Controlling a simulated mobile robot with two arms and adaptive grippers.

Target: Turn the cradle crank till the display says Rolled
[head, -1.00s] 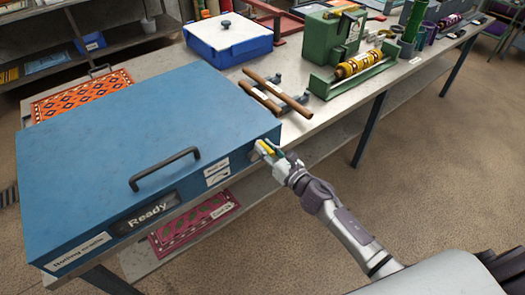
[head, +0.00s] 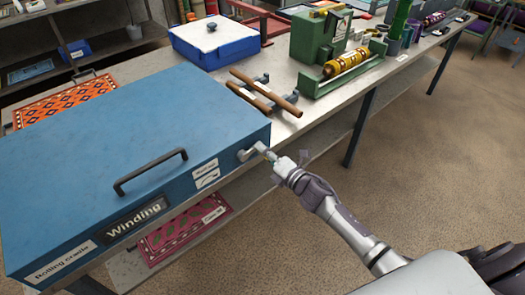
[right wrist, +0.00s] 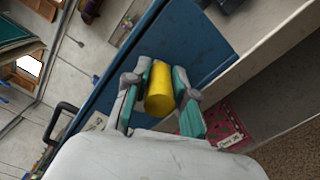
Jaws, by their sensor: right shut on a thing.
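The blue rolling cradle (head: 120,160) stands on the left of the bench, its lid closed. Its front display (head: 137,216) reads "Winding". The grey crank (head: 250,152) sticks out from the cradle's right front side. My right gripper (head: 275,160) is at the crank's outer end. In the right wrist view its two teal-padded fingers are on both sides of the yellow crank handle (right wrist: 160,92), shut on it. In the head view the fingers mostly hide the handle. My left gripper is not in view.
A black bar handle (head: 150,172) is on the cradle's lid. Brown rollers (head: 265,95), a blue box with a white lid (head: 215,42) and a green machine (head: 322,40) stand further along the bench. A pink rug (head: 185,230) lies on the lower shelf. Open floor is at right.

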